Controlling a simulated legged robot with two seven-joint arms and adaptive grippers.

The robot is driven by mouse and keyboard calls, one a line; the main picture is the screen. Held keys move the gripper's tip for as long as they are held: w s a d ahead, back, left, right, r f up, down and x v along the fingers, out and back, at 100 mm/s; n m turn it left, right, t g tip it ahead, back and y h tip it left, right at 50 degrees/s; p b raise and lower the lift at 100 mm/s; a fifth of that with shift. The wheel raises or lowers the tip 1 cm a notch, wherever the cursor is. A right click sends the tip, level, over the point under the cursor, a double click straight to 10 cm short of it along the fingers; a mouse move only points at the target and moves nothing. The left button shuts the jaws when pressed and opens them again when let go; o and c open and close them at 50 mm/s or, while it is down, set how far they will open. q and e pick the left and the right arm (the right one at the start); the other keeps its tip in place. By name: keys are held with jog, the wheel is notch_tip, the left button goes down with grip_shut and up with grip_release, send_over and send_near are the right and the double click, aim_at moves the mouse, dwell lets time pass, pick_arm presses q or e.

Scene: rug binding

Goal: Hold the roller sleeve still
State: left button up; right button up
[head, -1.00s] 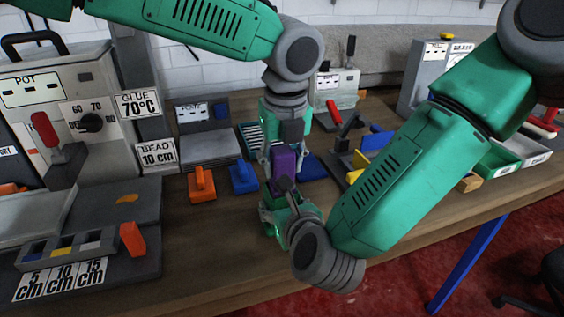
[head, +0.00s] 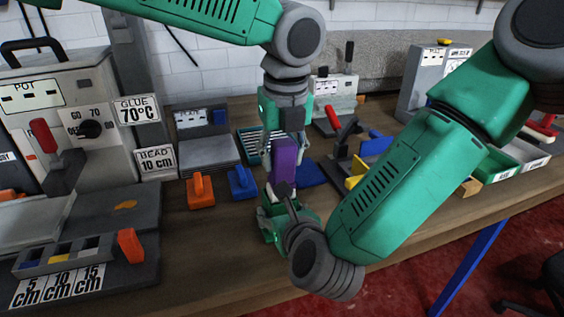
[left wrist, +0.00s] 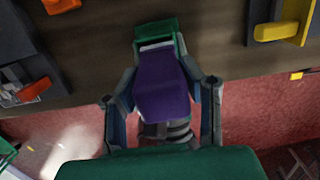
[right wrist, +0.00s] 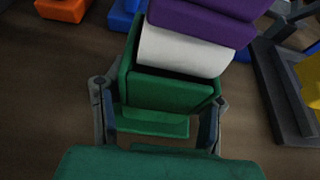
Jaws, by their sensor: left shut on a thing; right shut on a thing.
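A purple sleeve-like piece (head: 284,160) stands between my grippers in the head view, above the table. I take it for the roller sleeve. My left gripper (left wrist: 162,100) is shut on it from above. The purple piece (right wrist: 205,22) also shows at the top of the right wrist view, with a white part (right wrist: 182,52) below it and a green piece (right wrist: 170,92) nearest me. My right gripper (right wrist: 158,118) is shut on the green piece. Whether the purple and white parts are joined or only touching I cannot tell. My right wrist partly hides the lower end in the head view.
An orange block (head: 201,192) and a blue block (head: 242,183) with handles stand left of the grippers. A glue machine (head: 70,110) and a tray of samples (head: 75,250) fill the left. Levers (head: 345,135) and green bins (head: 498,160) stand right. Bare table lies in front.

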aim_at(282, 140)
pick_arm(q)
jog(key=shift+r, duration=2.85)
jog(key=shift+w, duration=0.1)
pick_arm(e)
jog(key=o, duration=1.4)
jog(key=shift+o, duration=0.2)
